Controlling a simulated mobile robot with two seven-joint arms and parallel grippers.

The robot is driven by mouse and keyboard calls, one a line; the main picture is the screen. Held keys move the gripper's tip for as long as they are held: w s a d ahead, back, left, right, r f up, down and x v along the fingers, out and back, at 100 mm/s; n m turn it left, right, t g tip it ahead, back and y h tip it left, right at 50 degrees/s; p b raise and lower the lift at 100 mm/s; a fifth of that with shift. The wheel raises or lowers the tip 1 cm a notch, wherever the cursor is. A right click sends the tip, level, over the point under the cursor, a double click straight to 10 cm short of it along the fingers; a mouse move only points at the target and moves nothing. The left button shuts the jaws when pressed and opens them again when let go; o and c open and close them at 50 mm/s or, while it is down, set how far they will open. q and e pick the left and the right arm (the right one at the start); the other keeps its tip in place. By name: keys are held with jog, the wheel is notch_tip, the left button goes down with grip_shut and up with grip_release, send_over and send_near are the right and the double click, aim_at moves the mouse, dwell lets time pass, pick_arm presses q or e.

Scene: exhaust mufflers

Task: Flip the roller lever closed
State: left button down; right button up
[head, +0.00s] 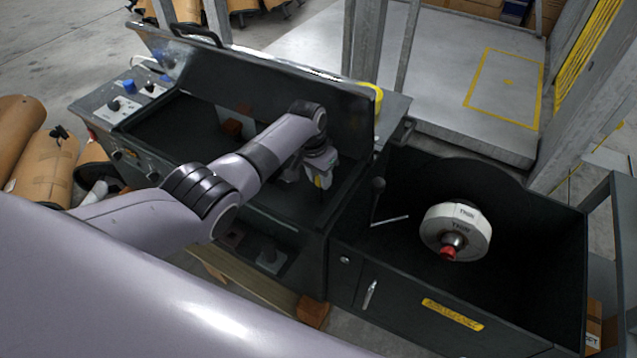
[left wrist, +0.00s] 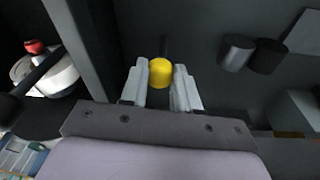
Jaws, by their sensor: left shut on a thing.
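My left gripper (head: 318,176) reaches into the dark machine housing (head: 262,80), near its right end. In the left wrist view, the fingers of my left gripper (left wrist: 160,88) are closed around a yellow knob (left wrist: 160,71), which looks like the end of the roller lever. A thin dark rod shows just beyond the knob. In the head view only a small yellow patch of the knob (head: 319,182) shows between the fingers. The rollers and the rest of the lever are hidden by my arm and the housing. My right gripper is not in view.
A dark open bin (head: 540,250) at the right holds a white roll (head: 456,230) with a red-tipped hub (head: 448,253). A control panel (head: 128,100) with knobs is at the left. Dark cylinders (left wrist: 253,54) show beside the knob in the left wrist view.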

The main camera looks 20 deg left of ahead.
pick_arm(q)
jog(key=shift+w+g+b, duration=0.3)
jog(key=shift+w, duration=0.05)
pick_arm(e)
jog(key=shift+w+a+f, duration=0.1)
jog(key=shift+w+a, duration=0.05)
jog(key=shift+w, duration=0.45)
pick_arm(q)
jog(key=c, duration=0.8)
grip_release()
jog(key=shift+r, duration=0.1)
